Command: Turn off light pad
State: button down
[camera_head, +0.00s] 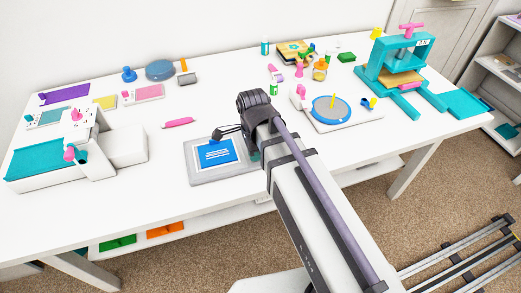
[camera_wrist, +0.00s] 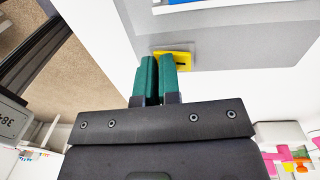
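The light pad (camera_head: 240,171) is a flat grey slab with a white panel and a blue sheet (camera_head: 214,152) on it, at the table's front middle. In the wrist view the underlying grey pad (camera_wrist: 225,30) fills the upper middle. A yellow switch (camera_wrist: 183,60) with a dark slot sits at its edge. My gripper (camera_wrist: 159,60) has two green fingers, shut with only a thin gap and nothing visible between them. Its tips are right beside the switch and overlap it in view; I cannot tell whether they touch. In the head view my arm hides the switch.
A teal press (camera_head: 400,65) stands at the back right. A round blue plate on a white base (camera_head: 345,122) lies right of the pad. A white and teal machine (camera_head: 75,150) stands at the left. A pink rod (camera_head: 179,122) lies behind the pad, with clear table around it.

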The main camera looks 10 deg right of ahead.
jog(key=shift+d+f, duration=0.1)
jog(key=shift+f, duration=0.1)
jog(key=shift+w+r, duration=0.1)
jog(key=shift+w, duration=0.7)
jog(key=shift+w+r+p, duration=0.1)
jog(key=shift+r+p, duration=0.2)
jog(key=shift+p, duration=0.1)
notch_tip(320, 180, up, 14)
jog(key=p, duration=1.4)
jog(key=shift+s+f, duration=0.15)
jog(key=shift+s, duration=0.3)
